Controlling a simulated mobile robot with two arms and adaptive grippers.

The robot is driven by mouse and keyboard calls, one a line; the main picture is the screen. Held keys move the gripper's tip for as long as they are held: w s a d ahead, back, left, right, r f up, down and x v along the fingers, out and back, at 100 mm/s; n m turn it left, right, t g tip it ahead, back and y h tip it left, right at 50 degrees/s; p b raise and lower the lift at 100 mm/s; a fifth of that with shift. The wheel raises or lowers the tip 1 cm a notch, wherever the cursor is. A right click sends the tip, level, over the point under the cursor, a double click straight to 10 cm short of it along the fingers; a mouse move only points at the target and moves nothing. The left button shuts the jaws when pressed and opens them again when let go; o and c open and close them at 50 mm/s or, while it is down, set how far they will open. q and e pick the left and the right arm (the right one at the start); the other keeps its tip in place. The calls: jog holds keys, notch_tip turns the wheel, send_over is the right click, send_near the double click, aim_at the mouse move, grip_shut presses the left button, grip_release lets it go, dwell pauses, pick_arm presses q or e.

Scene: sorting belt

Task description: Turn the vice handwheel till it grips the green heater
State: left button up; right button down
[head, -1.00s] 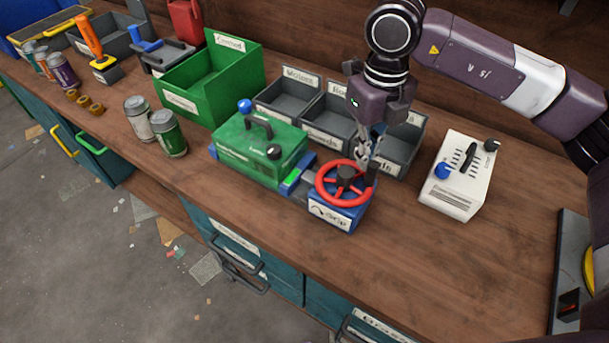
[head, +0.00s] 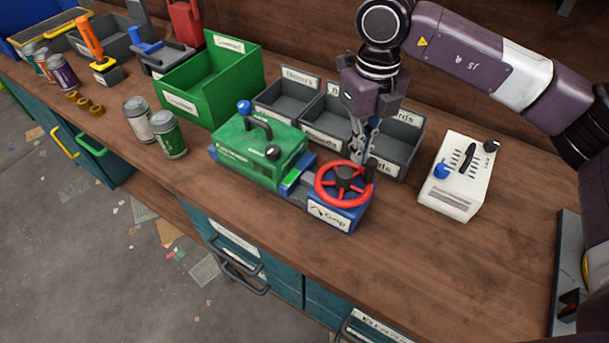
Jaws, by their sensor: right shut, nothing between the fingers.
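The green heater (head: 240,152) sits in the blue vice at the middle of the bench, with its black handle and blue knob on top. The vice (head: 335,216) has a gauge label on its front, and the red handwheel (head: 322,199) sits on top of it. A bright green strip shows between the heater and the handwheel end. Whether the jaws touch the heater I cannot tell. My right gripper (head: 360,160) points down at the back rim of the handwheel. Its fingers are shut with nothing between them. My left gripper is out of view.
Grey labelled bins (head: 402,140) stand just behind the vice. A white heater-like box (head: 459,178) with a blue knob stands to the right. A green open bin (head: 212,85) and two cans (head: 167,135) are at the left. The bench front right of the vice is clear.

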notch_tip(320, 180, up, 4)
jog(key=shift+a+f+p, duration=0.1)
jog(key=shift+p, duration=0.8)
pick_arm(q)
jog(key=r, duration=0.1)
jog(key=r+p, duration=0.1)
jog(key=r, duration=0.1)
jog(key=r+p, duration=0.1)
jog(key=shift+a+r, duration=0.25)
pick_arm(e)
notch_tip(320, 180, up, 5)
jog(key=shift+f, duration=0.15)
